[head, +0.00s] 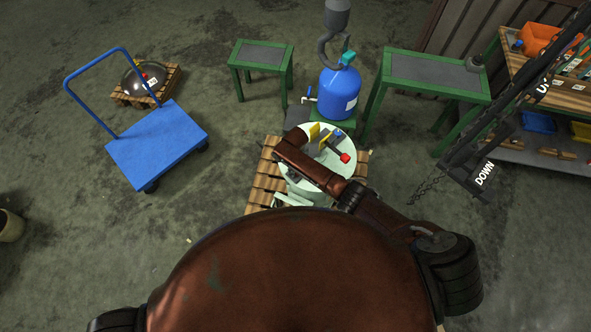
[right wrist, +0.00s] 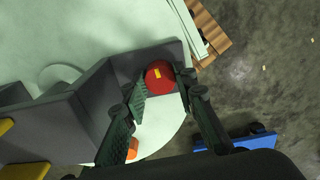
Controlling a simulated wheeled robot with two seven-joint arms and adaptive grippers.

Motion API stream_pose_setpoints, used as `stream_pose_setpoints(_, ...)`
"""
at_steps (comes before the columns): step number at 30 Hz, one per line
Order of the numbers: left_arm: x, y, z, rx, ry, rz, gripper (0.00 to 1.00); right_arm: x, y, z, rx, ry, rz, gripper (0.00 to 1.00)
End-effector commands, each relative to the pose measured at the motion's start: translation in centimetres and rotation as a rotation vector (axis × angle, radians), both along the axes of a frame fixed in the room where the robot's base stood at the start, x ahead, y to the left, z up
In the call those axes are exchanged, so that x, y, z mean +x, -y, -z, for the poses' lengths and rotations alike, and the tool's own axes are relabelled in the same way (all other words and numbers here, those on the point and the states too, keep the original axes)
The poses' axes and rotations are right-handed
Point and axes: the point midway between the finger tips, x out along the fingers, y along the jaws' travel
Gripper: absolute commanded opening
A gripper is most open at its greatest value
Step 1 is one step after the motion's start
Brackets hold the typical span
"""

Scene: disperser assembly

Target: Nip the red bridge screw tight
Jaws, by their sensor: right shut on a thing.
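In the right wrist view, the red bridge screw (right wrist: 160,77) is a round red knob with a small yellow mark on top. It sits at the end of a dark grey angled bridge (right wrist: 92,98) on the pale green round lid (right wrist: 95,30). My right gripper (right wrist: 162,88) has its two dark fingers on either side of the knob and is shut on it. In the head view, my right arm reaches over the lid (head: 333,143) from the right and hides most of the gripper. I cannot make out this screw there. My left gripper is not in view.
A red block (head: 346,157) and yellow part (head: 314,131) show on the lid. The machine stands on a wooden pallet (head: 264,180). A blue tank (head: 338,92) is behind, a blue cart (head: 157,143) left, green tables (head: 262,57) around. The floor between cart and pallet is clear.

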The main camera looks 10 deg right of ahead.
Motion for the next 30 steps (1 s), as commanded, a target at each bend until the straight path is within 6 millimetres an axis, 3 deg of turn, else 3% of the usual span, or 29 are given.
stream_pose_setpoints(10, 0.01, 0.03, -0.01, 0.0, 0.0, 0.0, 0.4, 0.42, -0.27, -0.29, 0.005, 0.01, 0.0, 0.02)
stream_pose_setpoints(11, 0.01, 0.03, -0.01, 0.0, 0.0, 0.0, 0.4, 0.42, -0.27, -0.29, 0.006, 0.011, 0.0, 0.27)
stream_pose_setpoints(18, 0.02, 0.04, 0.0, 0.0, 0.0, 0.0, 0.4, 0.23, -0.09, -0.16, 0.003, 0.005, 0.001, 0.44)
stream_pose_setpoints(30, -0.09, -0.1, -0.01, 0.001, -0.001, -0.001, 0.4, 0.16, -0.03, -0.75, 0.003, 0.004, 0.001, 0.44)
